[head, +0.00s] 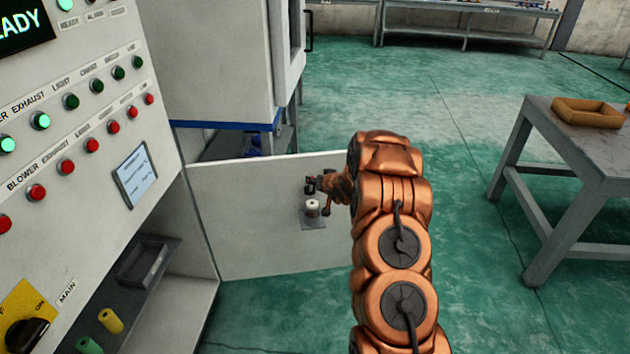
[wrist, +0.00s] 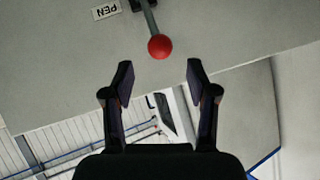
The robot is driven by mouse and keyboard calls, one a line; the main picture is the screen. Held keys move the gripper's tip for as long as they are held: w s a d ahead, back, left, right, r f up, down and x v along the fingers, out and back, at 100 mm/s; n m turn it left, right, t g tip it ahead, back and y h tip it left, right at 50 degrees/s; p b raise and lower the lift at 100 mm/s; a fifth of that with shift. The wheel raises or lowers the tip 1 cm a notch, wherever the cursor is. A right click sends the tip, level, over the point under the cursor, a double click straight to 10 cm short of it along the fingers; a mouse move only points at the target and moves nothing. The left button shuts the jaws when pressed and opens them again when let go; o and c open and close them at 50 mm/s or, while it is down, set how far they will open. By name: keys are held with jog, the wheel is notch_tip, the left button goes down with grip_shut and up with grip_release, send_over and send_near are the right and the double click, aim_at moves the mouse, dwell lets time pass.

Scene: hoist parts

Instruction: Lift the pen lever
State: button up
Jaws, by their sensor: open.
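The pen lever (wrist: 159,46) shows in the wrist view as a thin grey rod ending in a red ball, at the top centre of a pale grey panel. A label reading PEN (wrist: 106,9) is beside the rod, to its left. My gripper (wrist: 160,74) is open and empty, with its two dark fingers spread to the left and right. In the picture, the red ball lies between and slightly above the fingertips, with no visible contact. In the head view my gripper (head: 318,186) is small, near the pale panel; I cannot make out the lever there.
A pale panel (head: 250,230) stands behind my gripper, with a small bracket holding a white cylinder (head: 313,207). A control cabinet with buttons (head: 85,110) is at the left. A table (head: 580,130) with an orange tray (head: 588,112) stands right. Green floor (head: 440,110) between is clear.

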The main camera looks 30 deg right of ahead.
jog(key=shift+v, duration=2.25)
jog(key=shift+r, duration=0.1)
